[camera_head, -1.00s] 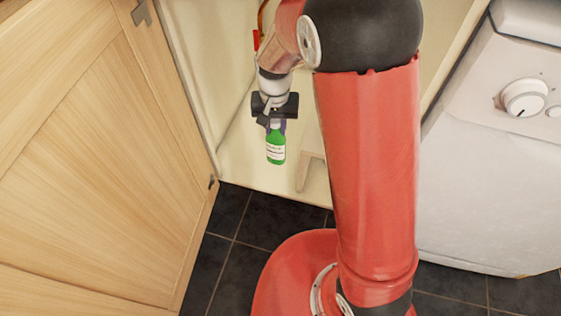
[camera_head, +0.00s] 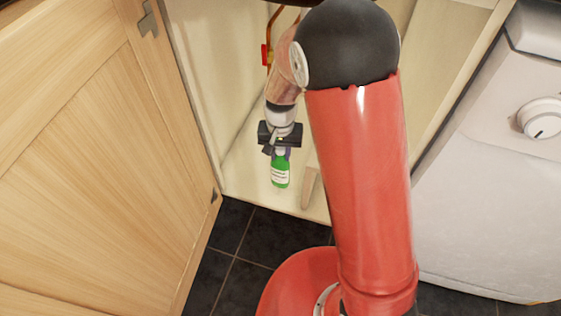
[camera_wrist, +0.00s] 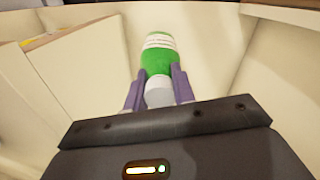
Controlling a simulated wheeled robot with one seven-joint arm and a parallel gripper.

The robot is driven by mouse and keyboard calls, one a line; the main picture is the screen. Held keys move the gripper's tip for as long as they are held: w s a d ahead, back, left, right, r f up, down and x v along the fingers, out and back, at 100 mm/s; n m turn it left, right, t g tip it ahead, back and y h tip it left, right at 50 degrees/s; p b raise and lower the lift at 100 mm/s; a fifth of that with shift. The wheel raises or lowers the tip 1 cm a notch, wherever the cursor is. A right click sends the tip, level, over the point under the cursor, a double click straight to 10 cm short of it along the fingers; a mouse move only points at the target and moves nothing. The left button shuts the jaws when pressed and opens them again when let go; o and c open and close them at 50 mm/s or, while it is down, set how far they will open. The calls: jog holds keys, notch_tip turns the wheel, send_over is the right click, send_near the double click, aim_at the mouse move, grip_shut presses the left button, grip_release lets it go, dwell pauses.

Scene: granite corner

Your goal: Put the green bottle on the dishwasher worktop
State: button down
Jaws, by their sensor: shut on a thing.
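The green bottle (camera_head: 281,173) with a white label is inside the open cabinet, low near its front edge. It also shows in the wrist view (camera_wrist: 157,62), with its white cap (camera_wrist: 158,92) between the fingers. My gripper (camera_head: 280,151) is shut on the bottle at its cap and neck from above. In the wrist view my gripper's purple fingers (camera_wrist: 158,88) flank it on both sides. I cannot tell whether the bottle's base touches the cabinet floor. The white dishwasher (camera_head: 470,180) stands at the right; its worktop is not clearly in view.
The open wooden cabinet door (camera_head: 100,140) stands at the left. A pipe with a red valve (camera_head: 266,55) is at the cabinet back. A light upright piece (camera_head: 311,186) stands right of the bottle. Dark floor tiles (camera_head: 240,240) lie in front.

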aim_at(280, 161)
jog(key=shift+f, duration=1.75)
jog(key=shift+f, duration=0.15)
jog(key=c, duration=1.2)
grip_release()
jog(key=shift+o, duration=0.2)
jog(key=shift+b, duration=0.3)
